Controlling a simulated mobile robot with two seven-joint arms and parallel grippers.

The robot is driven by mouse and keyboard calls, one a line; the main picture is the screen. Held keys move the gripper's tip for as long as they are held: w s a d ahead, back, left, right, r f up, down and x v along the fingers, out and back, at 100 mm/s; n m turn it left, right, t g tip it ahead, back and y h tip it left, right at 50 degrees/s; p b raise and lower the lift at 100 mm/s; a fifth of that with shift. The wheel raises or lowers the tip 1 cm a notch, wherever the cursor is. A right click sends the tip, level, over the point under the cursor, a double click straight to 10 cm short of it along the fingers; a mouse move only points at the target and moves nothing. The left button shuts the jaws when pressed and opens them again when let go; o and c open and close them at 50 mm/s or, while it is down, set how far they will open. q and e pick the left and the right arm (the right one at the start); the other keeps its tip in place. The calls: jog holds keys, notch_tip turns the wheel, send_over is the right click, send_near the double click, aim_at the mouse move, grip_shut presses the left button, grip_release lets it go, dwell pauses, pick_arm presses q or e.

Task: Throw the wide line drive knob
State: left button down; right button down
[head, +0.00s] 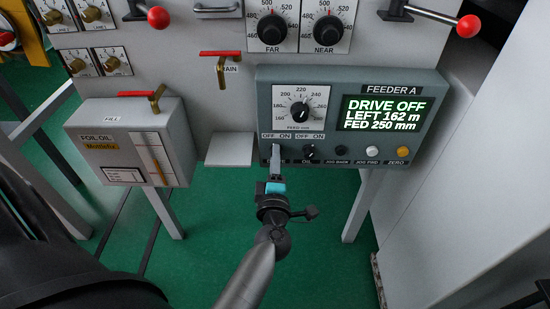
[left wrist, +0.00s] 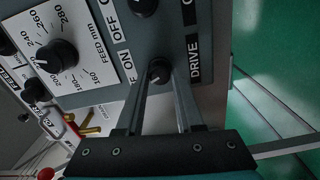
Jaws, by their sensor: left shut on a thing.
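The drive knob (left wrist: 159,70) is a small black knob on the lower edge of the grey feeder A panel (head: 350,82), with a DRIVE label beside it and OFF and ON marks. My left gripper (head: 276,152) reaches up to it from below and hides it in the head view. In the left wrist view the gripper (left wrist: 161,82) has its two fingers on either side of the knob, shut on it. The exact angle of the knob's pointer is hard to tell. The green display (head: 384,114) reads DRIVE OFF, LEFT 162 m, FED 250 mm.
The oil knob (head: 309,151) sits just right of the drive knob, then a white button (head: 372,151) and an orange button (head: 403,151). The feed dial (head: 299,110) is above. A foil oil box (head: 130,143) stands left. Green floor is open below.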

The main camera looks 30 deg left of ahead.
pick_arm(q)
jog(key=shift+n, duration=0.9)
jog(key=shift+r, duration=0.1)
jog(key=c, duration=0.6)
grip_release()
jog(key=shift+o, duration=0.2)
